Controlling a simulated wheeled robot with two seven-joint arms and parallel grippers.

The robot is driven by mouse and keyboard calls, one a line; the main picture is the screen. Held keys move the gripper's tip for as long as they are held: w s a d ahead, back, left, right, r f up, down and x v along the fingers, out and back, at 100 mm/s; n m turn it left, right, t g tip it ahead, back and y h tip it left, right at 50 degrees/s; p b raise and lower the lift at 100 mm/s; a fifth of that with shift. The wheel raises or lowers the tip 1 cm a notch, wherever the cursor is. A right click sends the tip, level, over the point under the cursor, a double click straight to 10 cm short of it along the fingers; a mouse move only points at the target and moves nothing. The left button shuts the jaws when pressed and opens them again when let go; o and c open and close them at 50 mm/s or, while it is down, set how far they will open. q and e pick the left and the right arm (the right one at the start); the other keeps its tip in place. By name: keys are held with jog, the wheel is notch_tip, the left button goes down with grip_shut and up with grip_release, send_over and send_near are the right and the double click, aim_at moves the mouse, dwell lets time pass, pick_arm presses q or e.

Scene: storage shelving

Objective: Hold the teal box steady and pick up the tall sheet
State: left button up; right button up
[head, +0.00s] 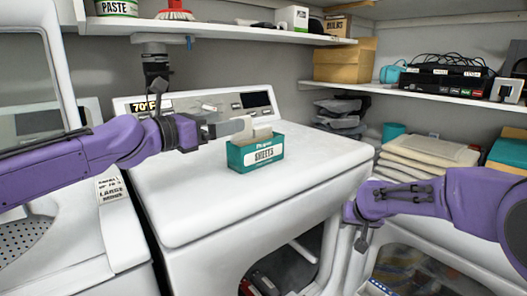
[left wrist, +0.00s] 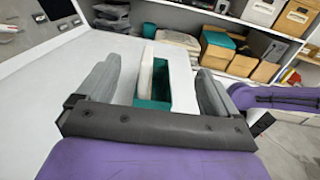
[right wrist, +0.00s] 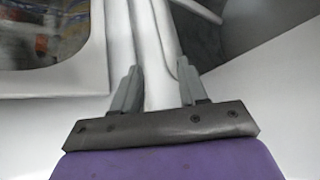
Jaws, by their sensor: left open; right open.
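The teal box (head: 256,155), labelled SHEETS, stands upright on the white machine's top. Pale sheets stick up from its open top; the tall sheet (head: 245,127) rises at its left end. In the left wrist view, the teal box (left wrist: 155,103) and the tall sheet (left wrist: 146,72) show between my left fingers. My left gripper (head: 228,128) is open, empty and just left of the box at sheet height; contact cannot be told. My right gripper (head: 357,228) is open and empty, low by the machine's front right edge, well away from the box. It shows in the right wrist view (right wrist: 158,85).
The machine's white top (head: 190,195) is clear around the box. Shelves with a cardboard box (head: 345,62) and an electronic device (head: 445,78) line the back right. Folded cloths (head: 430,152) lie at right. The machine's door below stands open.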

aim_at(247, 148)
notch_tip(247, 148, up, 20)
jog(key=n+t, duration=0.1)
pick_arm(q)
notch_tip(247, 148, down, 8)
jog(key=shift+r, duration=0.1)
jog(key=x, duration=0.7)
jog(key=shift+d, duration=0.15)
jog(key=shift+w, duration=0.1)
pick_arm(e)
jog(key=s+a+r+n+y, duration=0.1)
jog(key=a+r+n+y, duration=0.2)
jog(key=a+r, duration=0.4)
jog(key=s+a+r+n+y, duration=0.2)
jog(key=a+r+n, duration=0.3)
jog(key=a, duration=1.3)
jog(key=shift+s+r+n+y, duration=0.2)
jog(key=shift+r+n+y, duration=0.2)
jog(key=shift+r+y, duration=0.5)
pick_arm(q)
jog(key=shift+d, duration=0.1)
jog(key=shift+c, duration=0.3)
